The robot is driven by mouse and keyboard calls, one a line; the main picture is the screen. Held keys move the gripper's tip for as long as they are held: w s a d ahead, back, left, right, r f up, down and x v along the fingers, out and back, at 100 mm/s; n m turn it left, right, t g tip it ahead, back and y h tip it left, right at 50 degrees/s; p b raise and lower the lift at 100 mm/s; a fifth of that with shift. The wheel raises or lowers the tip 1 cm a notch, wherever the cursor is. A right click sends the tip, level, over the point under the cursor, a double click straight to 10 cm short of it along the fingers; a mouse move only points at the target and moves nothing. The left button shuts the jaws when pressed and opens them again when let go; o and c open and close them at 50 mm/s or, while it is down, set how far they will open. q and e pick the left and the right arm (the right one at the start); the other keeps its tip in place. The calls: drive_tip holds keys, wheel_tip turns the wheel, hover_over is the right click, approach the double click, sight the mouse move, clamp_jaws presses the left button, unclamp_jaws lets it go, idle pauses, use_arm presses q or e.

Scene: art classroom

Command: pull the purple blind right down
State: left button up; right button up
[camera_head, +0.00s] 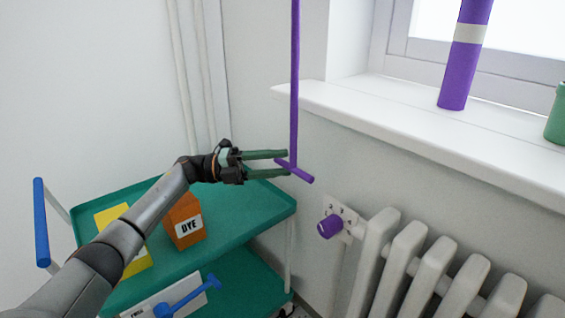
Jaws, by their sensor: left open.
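A purple pull cord or rod (295,80) hangs down from above the picture, in front of the wall left of the window. It ends in a short purple crossbar handle (300,174). My left gripper (286,164) is open at the handle, its two green fingers pointing right, one above the other. The fingertips overlap the handle's left part in the picture; I cannot tell whether they touch it. The blind itself is not in view. My right gripper is not in view.
A green trolley (240,215) holds an orange dye box (184,221) and a yellow packet (112,215). A white windowsill (400,118) bears a purple tube (463,60) and a green container (556,115). A radiator (405,255) with a purple valve knob (330,227) stands below.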

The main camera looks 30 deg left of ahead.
use_arm(q)
drive_tip(key=v, duration=1.1)
drive_tip(key=shift+s, duration=0.15)
